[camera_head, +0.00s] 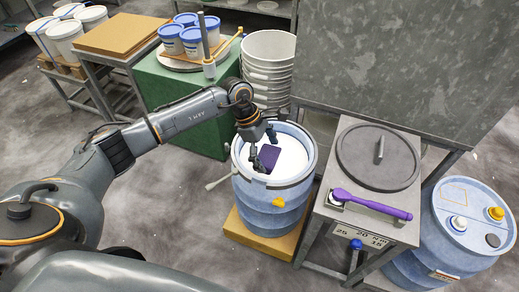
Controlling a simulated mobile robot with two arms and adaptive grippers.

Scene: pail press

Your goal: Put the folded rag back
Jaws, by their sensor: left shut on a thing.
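A dark purple, flat piece that looks like the folded rag (269,157) is over the open blue drum (270,205), against the white inside of it. My left gripper (262,152) reaches in over the drum's rim and is shut on the rag. I cannot tell whether the rag touches the white surface or hangs above it. The gripper's fingers hide part of the rag. My right gripper is not in view.
To the right, a metal stand (330,213) carries a round grey lid (378,157) and a purple-handled tool (372,204). A closed blue drum (455,235) is at far right. Stacked white pails (268,60) and a green bench (180,100) stand behind.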

